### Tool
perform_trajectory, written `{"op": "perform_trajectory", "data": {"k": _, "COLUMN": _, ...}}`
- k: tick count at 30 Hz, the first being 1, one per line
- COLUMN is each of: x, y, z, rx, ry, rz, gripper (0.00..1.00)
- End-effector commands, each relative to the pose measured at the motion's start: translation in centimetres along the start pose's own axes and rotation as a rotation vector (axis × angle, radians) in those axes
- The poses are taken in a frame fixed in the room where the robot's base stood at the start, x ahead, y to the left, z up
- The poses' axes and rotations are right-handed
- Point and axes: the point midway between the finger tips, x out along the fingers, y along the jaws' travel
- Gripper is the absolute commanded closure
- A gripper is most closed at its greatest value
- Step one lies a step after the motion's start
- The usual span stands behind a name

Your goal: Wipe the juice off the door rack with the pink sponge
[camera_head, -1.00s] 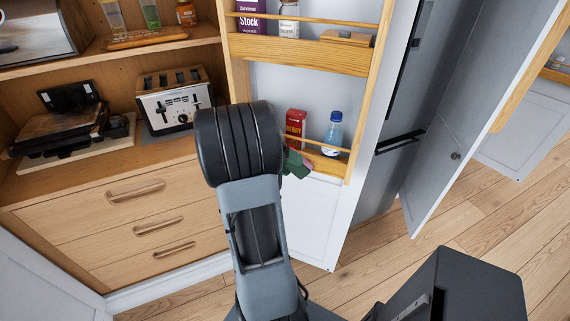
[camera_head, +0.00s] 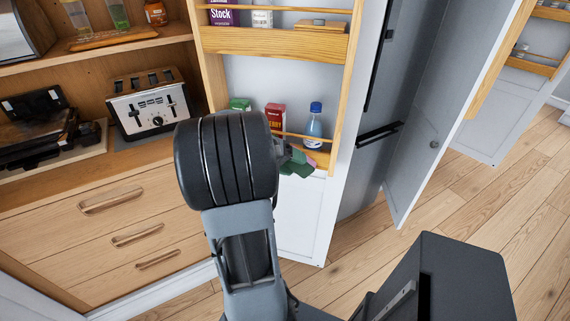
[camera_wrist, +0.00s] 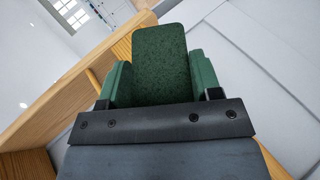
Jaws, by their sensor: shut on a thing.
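My gripper (camera_head: 297,164) is at the lower door rack (camera_head: 322,159), in front of its rail, partly behind my arm. In the wrist view my gripper (camera_wrist: 160,88) is shut on the sponge (camera_wrist: 160,55), whose dark green speckled face shows between the two green fingers. A small pink patch shows beside the green fingers in the head view; I cannot tell if it is the sponge or juice. No juice is clearly visible. Whether the sponge touches the rack is hard to tell.
A blue-capped bottle (camera_head: 314,124), a red box (camera_head: 275,117) and a green box (camera_head: 240,104) stand on the lower rack. An upper rack (camera_head: 275,39) holds more goods. A toaster (camera_head: 151,104) is on the counter at left. Open floor lies right of the door.

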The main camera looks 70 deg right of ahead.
Motion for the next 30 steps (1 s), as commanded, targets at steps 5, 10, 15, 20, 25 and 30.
{"op": "perform_trajectory", "data": {"k": 5, "x": 0.7, "y": 0.4, "z": 0.2, "rx": 0.000, "ry": 0.001, "rz": 0.001, "gripper": 0.63}}
{"op": "perform_trajectory", "data": {"k": 10, "x": 0.7, "y": 0.4, "z": 0.0, "rx": 0.001, "ry": 0.001, "rz": 0.000, "gripper": 0.63}}
{"op": "perform_trajectory", "data": {"k": 15, "x": 0.1, "y": 0.0, "z": -0.2, "rx": 0.000, "ry": 0.002, "rz": 0.000, "gripper": 0.63}}
{"op": "perform_trajectory", "data": {"k": 20, "x": -0.8, "y": -0.8, "z": -0.7, "rx": -0.002, "ry": 0.005, "rz": 0.000, "gripper": 0.63}}
{"op": "perform_trajectory", "data": {"k": 25, "x": -1.9, "y": -1.5, "z": -1.1, "rx": -0.001, "ry": 0.004, "rz": -0.001, "gripper": 0.63}}
{"op": "perform_trajectory", "data": {"k": 30, "x": -2.2, "y": -1.8, "z": -1.3, "rx": -0.001, "ry": 0.002, "rz": 0.000, "gripper": 0.63}}
